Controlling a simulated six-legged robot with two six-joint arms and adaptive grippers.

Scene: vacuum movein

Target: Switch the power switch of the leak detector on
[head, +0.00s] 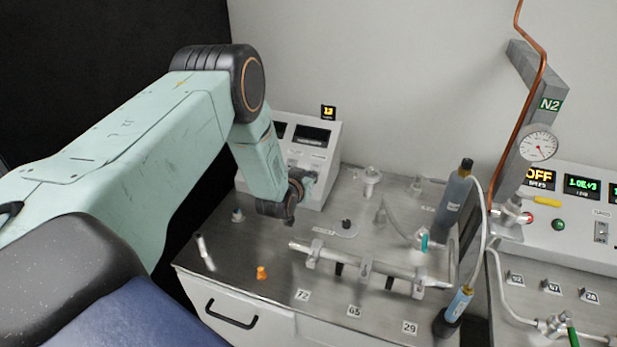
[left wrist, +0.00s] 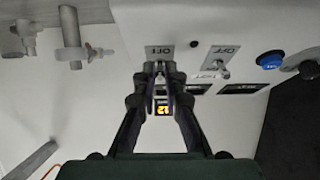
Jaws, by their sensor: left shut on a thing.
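The leak detector (head: 321,133) is a white sloped box with dark displays at the back of the steel bench. My left gripper (head: 307,180) is at its front panel in the head view. In the left wrist view, seen upside down, my left gripper (left wrist: 158,70) is shut on a small toggle switch below a grey label plate (left wrist: 160,51). The fingertips hide most of that switch. A second toggle switch (left wrist: 219,67) stands free beside it. I cannot read which one is labelled power. My right gripper is not in view.
A blue button (left wrist: 270,60) and a dark knob lie beside the switches. An orange-lit display (left wrist: 163,107) shows behind the fingers. A metal tube assembly (head: 365,265), fittings and blue-grey bottles (head: 454,198) stand on the bench. A control panel (head: 570,215) is at right.

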